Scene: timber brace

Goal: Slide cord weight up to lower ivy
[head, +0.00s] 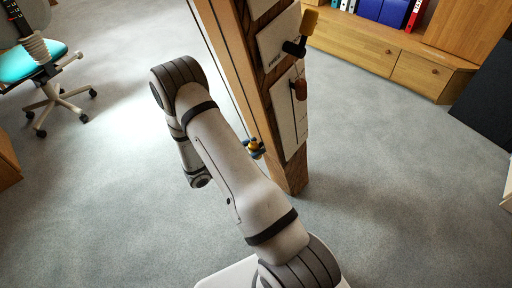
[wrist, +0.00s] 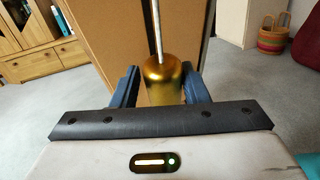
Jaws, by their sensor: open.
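The cord weight (wrist: 163,82) is a brass-coloured cylinder hanging upright on a thin grey cord (wrist: 158,30) in the wrist view. My gripper (wrist: 160,88) is open, with one blue finger on each side of the weight. I cannot tell whether either finger touches it. The cord runs up along the post's left side. No ivy is in view.
The post carries pale panels (head: 287,120), a dark fitting with a yellow handle (head: 309,22) and a brown knob (head: 300,90), close to my gripper's right. A wooden cabinet (head: 400,62) stands at the back, a swivel chair (head: 48,85) at left. Grey floor (head: 400,190) lies clear at right.

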